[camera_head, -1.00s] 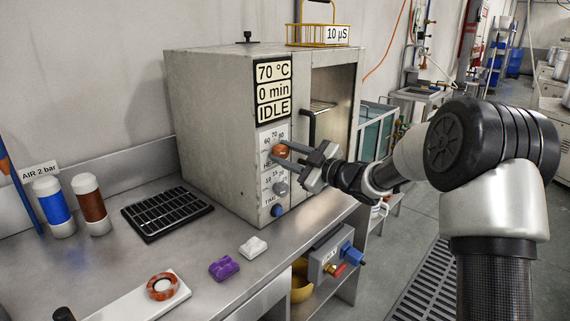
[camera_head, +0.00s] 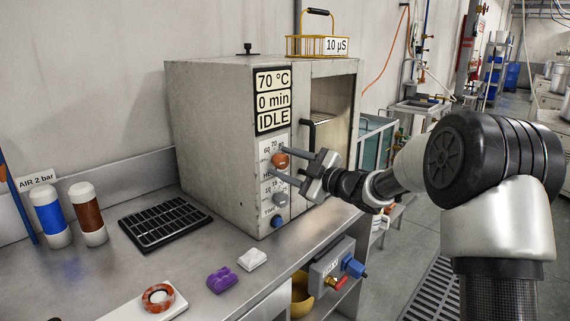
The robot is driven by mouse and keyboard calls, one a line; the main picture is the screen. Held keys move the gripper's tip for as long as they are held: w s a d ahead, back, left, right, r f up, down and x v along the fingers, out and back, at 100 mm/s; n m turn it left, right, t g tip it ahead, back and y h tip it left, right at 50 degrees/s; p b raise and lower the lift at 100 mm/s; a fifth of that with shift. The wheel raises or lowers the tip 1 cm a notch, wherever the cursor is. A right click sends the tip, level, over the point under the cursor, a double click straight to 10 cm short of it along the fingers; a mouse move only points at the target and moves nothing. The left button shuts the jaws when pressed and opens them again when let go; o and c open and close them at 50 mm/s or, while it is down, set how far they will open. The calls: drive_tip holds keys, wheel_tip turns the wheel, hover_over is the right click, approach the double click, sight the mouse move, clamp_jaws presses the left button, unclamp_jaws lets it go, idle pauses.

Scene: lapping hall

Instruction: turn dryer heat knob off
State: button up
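The dryer (camera_head: 218,130) is a grey box on the bench. Its display (camera_head: 272,101) reads 70 °C, 0 min and IDLE. The orange heat knob (camera_head: 281,161) sits on the panel below, beside a scale with 60 and 70 visible; its pointer is too small to read. My gripper (camera_head: 280,163) comes from the right, with one finger above the knob and one below. The fingers look spread, with the knob visible between them; I cannot tell whether the tips touch the panel. The lower finger hides part of the panel lettering.
A grey time knob (camera_head: 280,199) and a blue button (camera_head: 277,221) sit below. The dryer's handle (camera_head: 309,137) is close to my gripper. A yellow basket (camera_head: 334,46) stands on top. A black rack (camera_head: 165,225), purple piece (camera_head: 222,280) and white piece (camera_head: 252,259) lie on the bench.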

drive_tip(key=shift+d, duration=0.1)
drive_tip(key=p+v, duration=0.2)
drive_tip(key=v, duration=1.5)
drive_tip(key=shift+s, duration=0.2)
drive_tip(key=shift+d, duration=0.1)
